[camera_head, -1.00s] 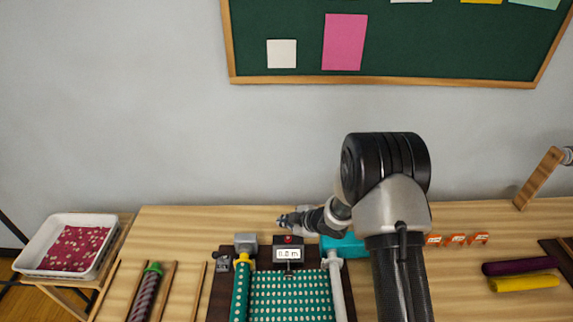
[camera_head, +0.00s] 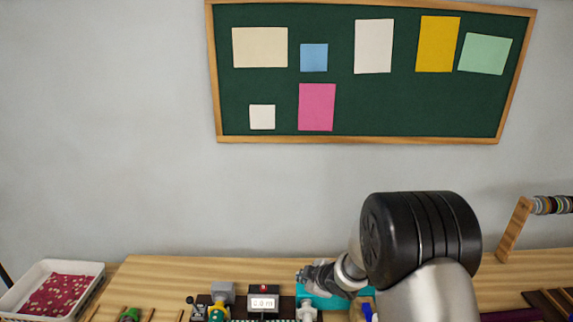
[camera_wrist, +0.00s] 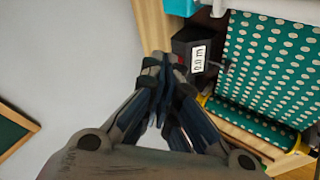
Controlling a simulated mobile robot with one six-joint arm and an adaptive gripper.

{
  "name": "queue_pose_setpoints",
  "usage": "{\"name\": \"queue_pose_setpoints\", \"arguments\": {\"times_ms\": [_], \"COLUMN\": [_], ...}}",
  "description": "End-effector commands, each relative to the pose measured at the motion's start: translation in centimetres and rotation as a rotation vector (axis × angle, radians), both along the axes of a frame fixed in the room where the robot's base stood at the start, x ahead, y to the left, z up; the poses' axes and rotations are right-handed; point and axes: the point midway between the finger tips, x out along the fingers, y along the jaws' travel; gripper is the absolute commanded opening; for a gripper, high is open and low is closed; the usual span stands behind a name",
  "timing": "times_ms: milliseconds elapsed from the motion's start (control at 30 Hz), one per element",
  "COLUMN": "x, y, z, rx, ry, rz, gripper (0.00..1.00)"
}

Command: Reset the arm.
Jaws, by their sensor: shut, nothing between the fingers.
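My gripper (camera_wrist: 163,68) is shut with nothing between its fingers in the wrist view. In the head view my gripper (camera_head: 303,277) is small and partly blurred, above the back of the wooden table (camera_head: 180,266), in front of a teal box (camera_head: 322,301). My arm rises at the right of the head view and hides part of the table behind it.
A measuring device with a display (camera_head: 263,302) stands by the teal dotted fabric (camera_wrist: 262,75). A white tray with red dotted cloth (camera_head: 92,268) is at far left. A wooden rack with rolls (camera_head: 515,232) stands at right. The green board (camera_head: 400,105) hangs on the wall.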

Motion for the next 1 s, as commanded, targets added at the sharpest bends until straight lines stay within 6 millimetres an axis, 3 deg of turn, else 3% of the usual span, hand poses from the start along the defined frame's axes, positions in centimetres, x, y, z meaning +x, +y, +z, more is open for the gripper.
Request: {"name": "queue_pose_setpoints", "arguments": {"times_ms": [167, 267, 367, 500, 700, 900, 1000], "x": [-1.0, -2.9, -6.1, -12.1, -22.4, -32.4, -35.9], "y": [-3.5, -5.9, -8.2, -10.6, -11.8, -10.6, -9.7], "z": [5.3, 8.9, 12.2, 15.7, 17.9, 17.2, 16.5], "rx": [-0.021, -0.020, -0.001, 0.050, 0.168, 0.308, 0.360], "ry": [-0.003, 0.008, 0.030, 0.078, 0.183, 0.319, 0.378], "rz": [-0.175, -0.313, -0.467, -0.667, -0.912, -1.078, -1.122], "gripper": [0.00, 0.00, 0.00, 0.00, 0.00, 0.00, 0.00]}}
